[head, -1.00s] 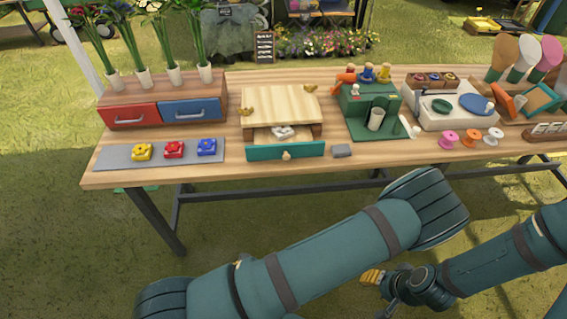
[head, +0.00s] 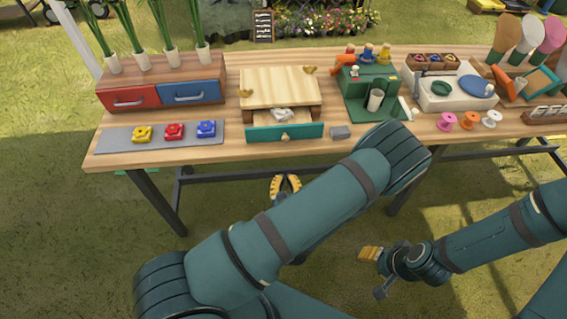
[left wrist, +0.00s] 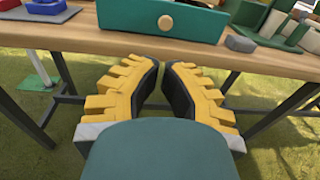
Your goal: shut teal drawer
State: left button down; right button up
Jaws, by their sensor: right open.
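The teal drawer (head: 285,132) stands pulled out from the small light-wood cabinet (head: 281,88) on the table, with a round wooden knob on its front. A crumpled pale item (head: 282,114) lies inside it. The drawer front also shows at the top of the left wrist view (left wrist: 165,18). My left gripper (head: 286,182) is below and in front of the table edge, under the drawer, touching nothing. In the left wrist view its yellow fingers (left wrist: 163,75) are apart at the tips with nothing between them. My right gripper (head: 368,254) is low at the right, away from the table.
A grey block (head: 341,132) sits just right of the drawer. A grey mat (head: 110,140) with yellow, red and blue pieces lies to the left. The green stand (head: 374,106) is to the right. The grass before the table is clear.

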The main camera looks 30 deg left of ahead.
aim_at(266, 128)
pick_arm(q)
jog(key=b+x, duration=0.1)
jog(key=x, duration=1.2)
jog(key=shift+a, duration=0.1)
pick_arm(e)
jog(key=shift+s+f, duration=0.2)
jog(key=shift+f, duration=0.4)
pick_arm(q)
jog(key=shift+r, duration=0.1)
pick_arm(e)
jog(key=shift+r, duration=0.1)
